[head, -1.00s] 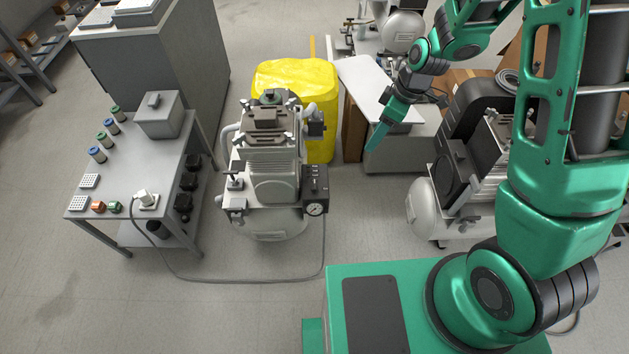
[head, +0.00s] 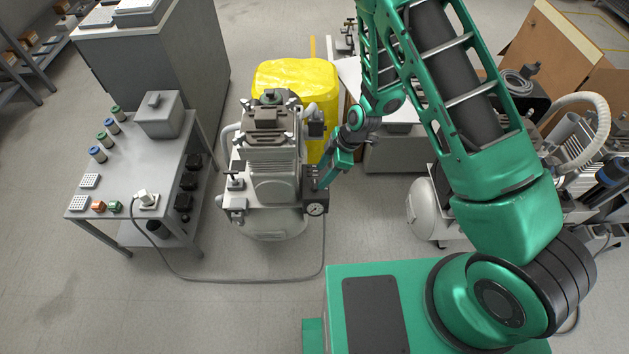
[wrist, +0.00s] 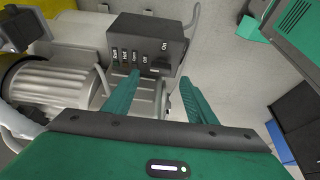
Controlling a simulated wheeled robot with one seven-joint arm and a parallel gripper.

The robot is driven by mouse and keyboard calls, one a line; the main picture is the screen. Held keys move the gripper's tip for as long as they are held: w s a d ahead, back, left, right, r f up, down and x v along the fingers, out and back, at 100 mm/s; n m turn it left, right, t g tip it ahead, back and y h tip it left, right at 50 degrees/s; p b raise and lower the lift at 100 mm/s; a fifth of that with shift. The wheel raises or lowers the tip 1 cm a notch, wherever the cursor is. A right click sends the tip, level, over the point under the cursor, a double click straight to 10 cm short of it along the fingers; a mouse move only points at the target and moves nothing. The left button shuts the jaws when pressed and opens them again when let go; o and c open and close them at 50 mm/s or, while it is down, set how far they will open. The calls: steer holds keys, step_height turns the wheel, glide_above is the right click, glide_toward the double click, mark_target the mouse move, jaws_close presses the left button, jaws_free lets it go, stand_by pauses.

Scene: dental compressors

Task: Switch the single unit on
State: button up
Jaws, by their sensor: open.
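The single unit, a grey compressor (head: 262,170), stands on the floor at the centre of the head view. Its dark switch box (head: 314,200) with a round gauge (head: 316,209) is on its right side. In the wrist view the switch box (wrist: 148,40) shows labels, with "On" and "Off" readable; the switch's position cannot be told. My gripper (head: 320,185) is at the top of the box in the head view. In the wrist view my gripper (wrist: 158,79) is open and empty, its fingertips close to the box's labelled face; contact cannot be told.
A grey table (head: 130,185) with small parts and a plugged-in cable (head: 240,281) stands left. A yellow covered object (head: 295,75) is behind the unit. Another compressor (head: 430,208) stands right, partly hidden by my arm. Floor in front of the unit is clear apart from the cable.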

mark_target(314, 184)
steer(key=shift+x, duration=2.7)
steer(key=c, duration=1.1)
steer(key=shift+a, duration=0.3)
steer(key=shift+d, duration=0.15)
